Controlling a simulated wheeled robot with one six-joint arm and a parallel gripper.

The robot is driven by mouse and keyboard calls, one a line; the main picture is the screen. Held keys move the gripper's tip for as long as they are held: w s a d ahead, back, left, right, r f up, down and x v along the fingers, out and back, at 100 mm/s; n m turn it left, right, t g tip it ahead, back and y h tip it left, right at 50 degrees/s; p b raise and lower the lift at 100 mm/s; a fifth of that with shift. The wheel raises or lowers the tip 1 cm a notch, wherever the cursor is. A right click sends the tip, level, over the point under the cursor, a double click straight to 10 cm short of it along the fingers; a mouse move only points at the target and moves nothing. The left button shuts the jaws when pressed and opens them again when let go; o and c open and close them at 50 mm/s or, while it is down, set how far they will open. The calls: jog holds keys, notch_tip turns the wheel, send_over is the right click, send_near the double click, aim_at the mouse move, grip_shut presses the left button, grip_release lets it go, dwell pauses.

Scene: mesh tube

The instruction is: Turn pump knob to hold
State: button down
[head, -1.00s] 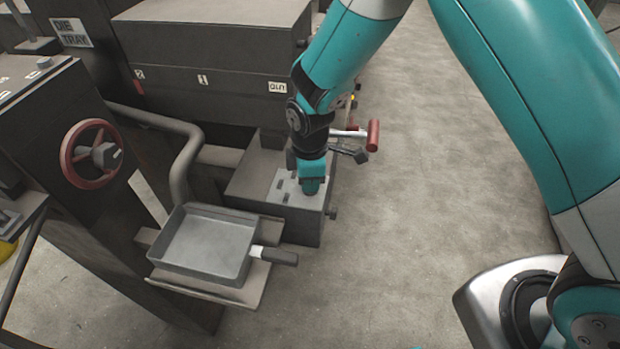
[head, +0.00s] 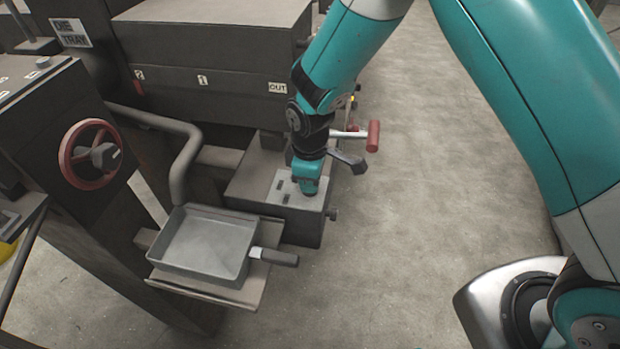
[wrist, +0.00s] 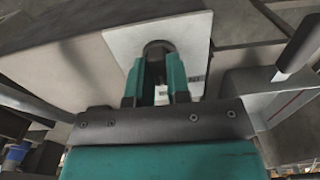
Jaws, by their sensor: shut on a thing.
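The pump knob (wrist: 158,47) is a dark round knob on a pale plate (wrist: 128,50), seen in the wrist view. My gripper (wrist: 160,72) is shut on it, with one teal finger on each side. The fingers hide part of the knob and its marks. In the head view my gripper (head: 306,186) points down onto the pale plate on top of a dark grey box (head: 262,205). The knob itself is hidden there by the gripper. A small dark label shows on the plate's right side in the wrist view, too small to read.
A grey pan (head: 205,245) with a dark handle sits on a shelf left of the box. A red handwheel (head: 90,154) is at the left. A red-tipped handle (head: 373,136) sticks out behind my gripper. Open floor (head: 440,190) lies to the right.

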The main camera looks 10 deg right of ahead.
jog(key=c, duration=1.1)
grip_release()
notch_tip(320, 180, up, 18)
jog(key=shift+f+b, duration=0.2)
jog(key=shift+b, duration=0.6)
